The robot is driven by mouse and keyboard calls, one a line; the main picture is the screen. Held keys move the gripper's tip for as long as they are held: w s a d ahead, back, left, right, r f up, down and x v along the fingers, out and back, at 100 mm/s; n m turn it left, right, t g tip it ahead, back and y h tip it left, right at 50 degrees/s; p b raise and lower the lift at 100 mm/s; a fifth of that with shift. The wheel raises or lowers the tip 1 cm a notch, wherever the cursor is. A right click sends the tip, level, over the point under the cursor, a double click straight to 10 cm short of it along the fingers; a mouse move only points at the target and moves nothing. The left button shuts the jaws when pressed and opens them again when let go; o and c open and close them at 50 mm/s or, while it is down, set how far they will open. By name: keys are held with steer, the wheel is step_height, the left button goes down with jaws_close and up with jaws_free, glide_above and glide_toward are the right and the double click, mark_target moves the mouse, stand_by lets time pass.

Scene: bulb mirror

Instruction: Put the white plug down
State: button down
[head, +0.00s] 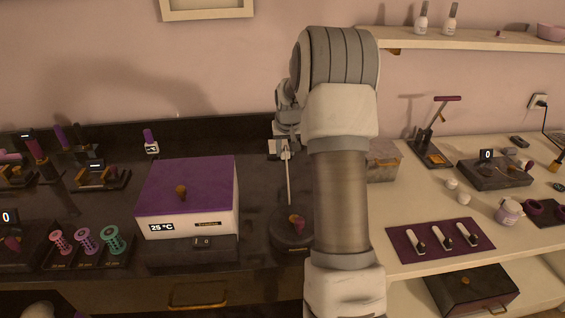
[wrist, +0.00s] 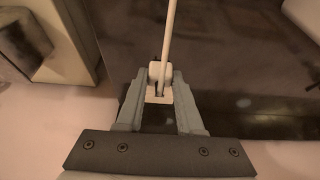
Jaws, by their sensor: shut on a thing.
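The white plug (wrist: 160,72) is between the fingertips of my gripper (wrist: 159,88) in the wrist view. The gripper is shut on it. A pale cord (wrist: 170,30) runs from the plug toward the top of that view. In the head view my gripper (head: 285,146) is near the back of the dark counter, and the cord (head: 289,182) runs down from it to a round dark device (head: 291,239). My arm and fingers mostly hide the plug in the head view. A pale plate beside the gripper, at the wall, is partly hidden.
A purple-lidded white box (head: 187,222) stands left of the cord on the dark counter (head: 258,190). A small bottle (head: 150,140) is behind the box. The white table (head: 410,205) to the right holds a purple mat (head: 405,250), a stone-like box (head: 382,162) and several jars.

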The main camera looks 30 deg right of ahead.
mark_target(283, 156)
steer(key=shift+w+a+f, duration=0.25)
steer(key=shift+w+f, duration=0.15)
steer(key=shift+f, duration=1.85)
steer(key=shift+f+b, duration=0.1)
steer(key=shift+b, duration=0.2)
steer(key=shift+f, duration=0.15)
steer(key=c, duration=0.5)
jaws_free()
steer(key=shift+c, duration=0.2)
steer(key=shift+r, duration=0.4)
steer(key=p+v, duration=0.1)
steer(key=v, duration=1)
steer(key=shift+s+r, duration=0.25)
steer(key=shift+r, duration=0.05)
